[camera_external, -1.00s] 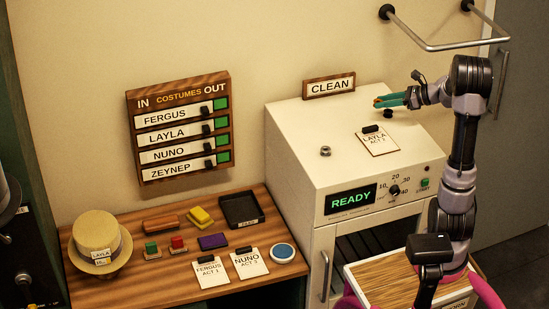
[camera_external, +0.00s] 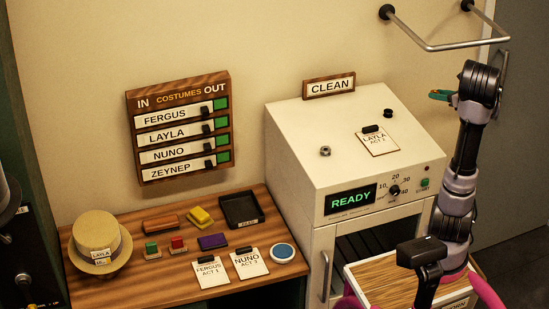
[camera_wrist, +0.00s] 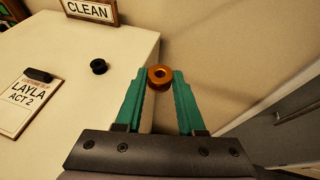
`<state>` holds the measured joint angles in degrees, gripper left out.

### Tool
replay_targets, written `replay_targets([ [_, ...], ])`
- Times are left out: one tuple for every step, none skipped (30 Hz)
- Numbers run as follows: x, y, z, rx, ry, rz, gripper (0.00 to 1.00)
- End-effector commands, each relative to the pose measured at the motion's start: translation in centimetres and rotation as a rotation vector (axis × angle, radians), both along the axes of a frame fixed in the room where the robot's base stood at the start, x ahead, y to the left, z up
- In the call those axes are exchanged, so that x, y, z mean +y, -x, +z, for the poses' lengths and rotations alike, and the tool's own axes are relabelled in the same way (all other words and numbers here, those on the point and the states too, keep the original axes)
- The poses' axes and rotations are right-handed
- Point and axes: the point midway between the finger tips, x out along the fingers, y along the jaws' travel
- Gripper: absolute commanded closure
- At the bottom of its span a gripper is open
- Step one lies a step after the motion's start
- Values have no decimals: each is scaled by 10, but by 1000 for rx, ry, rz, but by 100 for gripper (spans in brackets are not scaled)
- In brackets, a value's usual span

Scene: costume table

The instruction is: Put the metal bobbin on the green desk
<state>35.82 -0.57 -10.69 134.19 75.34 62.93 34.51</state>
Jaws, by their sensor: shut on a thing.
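My gripper (camera_wrist: 160,79) is shut on a copper-orange bobbin (camera_wrist: 159,84), held between the teal fingertips in the wrist view. In the external view my gripper (camera_external: 440,95) is up at the right, beyond the white machine's right edge; the held bobbin cannot be made out there. A silver metal bobbin-like piece (camera_external: 325,151) sits on the left of the machine's sloping top. A black bobbin (camera_external: 388,113) sits further back on that top and also shows in the wrist view (camera_wrist: 98,66). I cannot make out a green desk in either view.
The white machine (camera_external: 290,125) bears a LAYLA ACT 2 slip (camera_external: 378,142) and a CLEAN sign (camera_external: 329,86). A metal rail (camera_external: 430,46) is on the wall above. The brown table (camera_external: 140,285) at left holds a hat, blocks, slips and a black tray (camera_external: 240,211).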

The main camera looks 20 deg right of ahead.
Motion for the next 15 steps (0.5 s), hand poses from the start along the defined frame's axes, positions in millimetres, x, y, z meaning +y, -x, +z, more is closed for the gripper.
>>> replay_targets([
  [-31,5,0,1,1,-95,100],
  [-49,8,1,1,2,-152,100],
  [-73,14,1,1,1,-228,100],
  [-90,19,1,1,0,-285,100],
  [-107,25,0,1,0,-341,100],
  [-129,35,0,2,1,-413,100],
  [-144,42,-1,2,0,-468,100],
  [-159,50,-1,2,-1,-520,100],
  [-178,61,-2,3,-1,-585,100],
  [-190,70,-3,3,-1,-632,100],
  [-202,78,-4,2,0,-675,100],
  [-216,89,-5,4,0,-729,100],
  [-225,96,-6,3,-1,-765,100],
  [-233,104,-6,3,0,-798,100],
  [-243,112,-7,2,-1,-837,100],
])
